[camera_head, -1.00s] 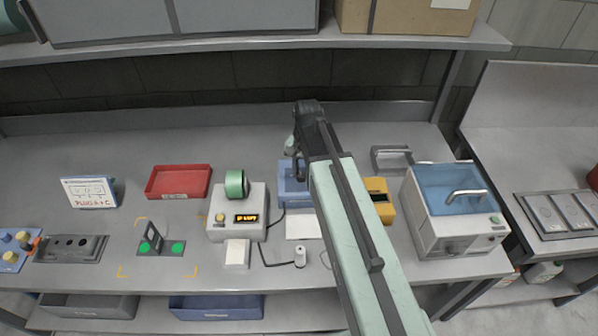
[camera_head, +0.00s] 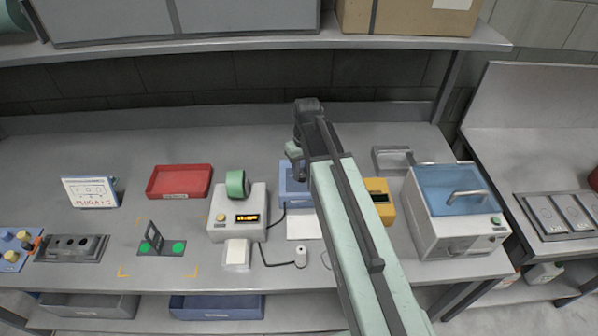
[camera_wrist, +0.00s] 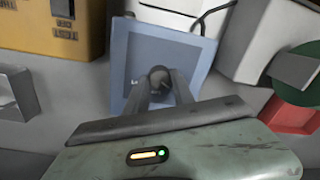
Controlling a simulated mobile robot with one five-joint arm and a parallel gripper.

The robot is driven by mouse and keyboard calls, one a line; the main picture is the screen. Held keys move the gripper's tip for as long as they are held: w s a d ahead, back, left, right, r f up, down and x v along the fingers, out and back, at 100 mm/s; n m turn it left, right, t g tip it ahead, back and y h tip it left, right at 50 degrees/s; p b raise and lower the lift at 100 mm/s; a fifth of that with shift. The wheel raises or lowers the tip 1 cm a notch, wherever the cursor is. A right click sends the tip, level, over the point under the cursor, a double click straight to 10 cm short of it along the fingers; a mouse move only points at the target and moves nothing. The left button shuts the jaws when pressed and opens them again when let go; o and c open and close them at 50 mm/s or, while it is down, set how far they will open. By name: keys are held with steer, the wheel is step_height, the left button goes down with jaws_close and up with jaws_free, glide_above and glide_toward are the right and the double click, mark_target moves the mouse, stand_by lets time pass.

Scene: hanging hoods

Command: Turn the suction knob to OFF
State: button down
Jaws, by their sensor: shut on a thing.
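A blue box (camera_head: 290,168) stands on the bench, mostly behind my arm in the head view. In the wrist view the blue box (camera_wrist: 122,55) fills the middle and carries a round dark knob (camera_wrist: 158,73) on its face. My gripper (camera_wrist: 162,84) is shut on this knob, one finger on each side. The knob's markings are too small and too covered to read, so its setting cannot be told. In the head view my gripper (camera_head: 299,172) points down at the box and hides the knob.
A grey-white device with a green roll (camera_head: 237,184) stands left of the box. A yellow box (camera_head: 378,203) is close on the right, then a blue-lidded bath (camera_head: 455,190). A white sheet (camera_head: 303,226) lies in front. A shelf (camera_head: 250,44) hangs above.

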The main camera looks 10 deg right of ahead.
mark_target(303, 173)
steer(key=shift+w, duration=0.1)
stand_by(0.3)
steer(key=c, duration=1.1)
jaws_free()
step_height(303, 173, up, 8)
steer(key=p, duration=0.8)
steer(key=shift+d, duration=0.15)
steer(key=shift+f, duration=0.1)
steer(key=shift+f, duration=0.15)
